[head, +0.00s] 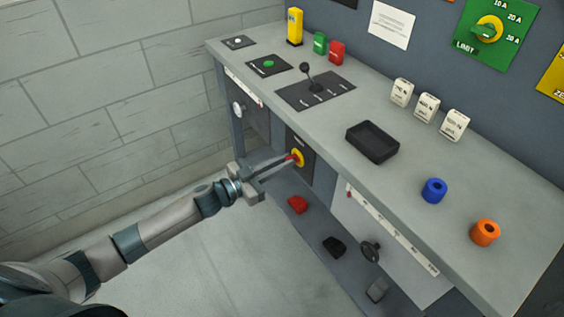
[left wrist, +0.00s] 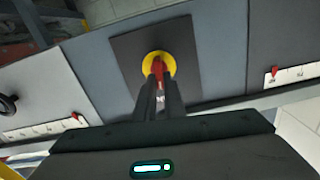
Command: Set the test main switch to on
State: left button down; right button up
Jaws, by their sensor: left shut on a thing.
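The main switch is a red handle (left wrist: 157,67) on a round yellow base (left wrist: 170,60), set on a dark square plate (left wrist: 125,55) on the front of the bench. In the head view the yellow base (head: 299,157) shows below the bench top's edge. My left gripper (head: 290,160) reaches it from the left, its fingers shut on the red handle. In the left wrist view the left gripper (left wrist: 159,82) covers the handle's lower part. The label under the fingers is mostly hidden, so I cannot read the switch's position. My right gripper is not in view.
The bench top (head: 400,195) overhangs the switch. The floor at left is clear.

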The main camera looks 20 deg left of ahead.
pick_arm(q)
jog(key=m, duration=0.4)
jog(key=m+p, duration=0.1)
jog(key=shift+s+d+f+m, duration=0.1)
jog(key=shift+s+d+m, duration=0.15)
jog(key=shift+m, duration=0.15)
jog(key=m, duration=0.2)
jog(key=shift+f+m, duration=0.1)
jog(key=shift+m, duration=0.3)
jog(key=shift+d+f+m, duration=0.1)
jog(key=shift+m, duration=0.8)
jog(key=shift+f+m+b, duration=0.1)
jog(key=shift+m+b, duration=0.2)
jog(key=shift+m, duration=0.6)
jog(key=shift+f+m, duration=0.1)
jog(key=shift+m, duration=0.7)
jog(key=shift+s+d+m+b, duration=0.1)
jog(key=shift+m+b, duration=0.25)
jog(key=shift+m, duration=0.45)
jog(key=shift+f+m, duration=0.1)
jog(key=shift+m, duration=0.5)
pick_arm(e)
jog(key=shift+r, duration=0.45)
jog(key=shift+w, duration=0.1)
pick_arm(q)
jog(key=c, duration=1.8)
grip_release()
jog(key=shift+c, duration=0.2)
